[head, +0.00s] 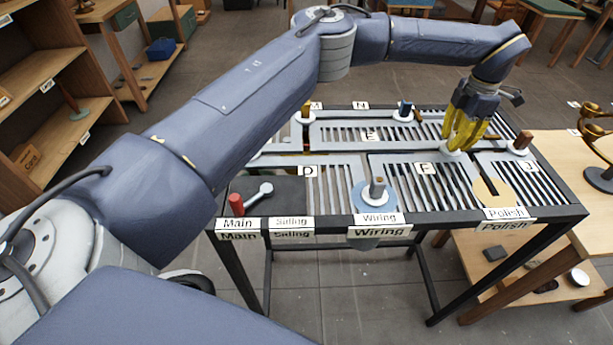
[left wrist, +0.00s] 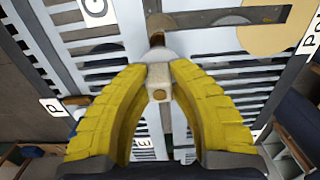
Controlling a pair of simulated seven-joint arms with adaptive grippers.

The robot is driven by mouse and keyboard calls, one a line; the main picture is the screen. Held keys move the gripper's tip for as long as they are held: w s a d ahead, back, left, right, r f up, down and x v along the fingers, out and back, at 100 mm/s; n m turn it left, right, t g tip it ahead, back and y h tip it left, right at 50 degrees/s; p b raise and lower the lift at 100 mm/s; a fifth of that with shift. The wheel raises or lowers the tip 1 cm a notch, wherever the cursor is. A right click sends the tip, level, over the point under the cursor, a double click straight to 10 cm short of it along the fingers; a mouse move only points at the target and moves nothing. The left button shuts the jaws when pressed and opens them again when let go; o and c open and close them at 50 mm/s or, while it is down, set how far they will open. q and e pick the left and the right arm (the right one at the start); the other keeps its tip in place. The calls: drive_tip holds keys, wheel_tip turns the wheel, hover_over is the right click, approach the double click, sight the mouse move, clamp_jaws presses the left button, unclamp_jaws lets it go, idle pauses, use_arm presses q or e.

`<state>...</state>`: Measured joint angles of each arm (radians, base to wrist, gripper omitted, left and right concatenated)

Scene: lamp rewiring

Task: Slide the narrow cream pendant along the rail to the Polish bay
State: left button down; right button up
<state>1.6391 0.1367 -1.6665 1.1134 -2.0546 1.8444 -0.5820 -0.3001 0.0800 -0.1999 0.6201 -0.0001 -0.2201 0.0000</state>
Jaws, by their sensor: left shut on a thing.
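My left gripper (head: 463,135) reaches down over the slotted rail table, its yellow fingers shut on a small cream piece, apparently the narrow cream pendant. In the left wrist view the cream piece (left wrist: 186,73) lies between the fingertips (left wrist: 160,75). A pale disc (head: 452,152) shows just below the fingers in the head view. The Polish bay has a tan disc (head: 492,190) and a Polish label (head: 505,213), to the right of and nearer than the gripper. The tan disc also shows in the left wrist view (left wrist: 272,36). My right gripper is not in view.
A brown-topped peg (head: 522,141) stands right of the gripper. A grey peg (head: 377,188) stands on the blue Wiring disc. A red cylinder (head: 236,204) stands near the Main label (head: 239,223).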

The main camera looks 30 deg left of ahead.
use_arm(q)
drive_tip(key=shift+w+d, duration=0.75)
drive_tip(key=shift+d, duration=0.35)
drive_tip(key=shift+w+d, duration=0.75)
drive_tip(key=shift+d, duration=0.35)
drive_tip(key=shift+s+d, duration=1.3)
drive_tip(key=shift+s, duration=0.65)
drive_tip(key=shift+s+d, duration=1.35)
drive_tip(key=shift+s, duration=0.6)
drive_tip(key=shift+s+d, duration=1.3)
drive_tip(key=shift+s, duration=0.65)
drive_tip(key=c, duration=1.2)
unclamp_jaws()
drive_tip(key=shift+w+r, duration=0.1)
wheel_tip(320, 180, up, 12)
drive_tip(key=shift+f, duration=0.1)
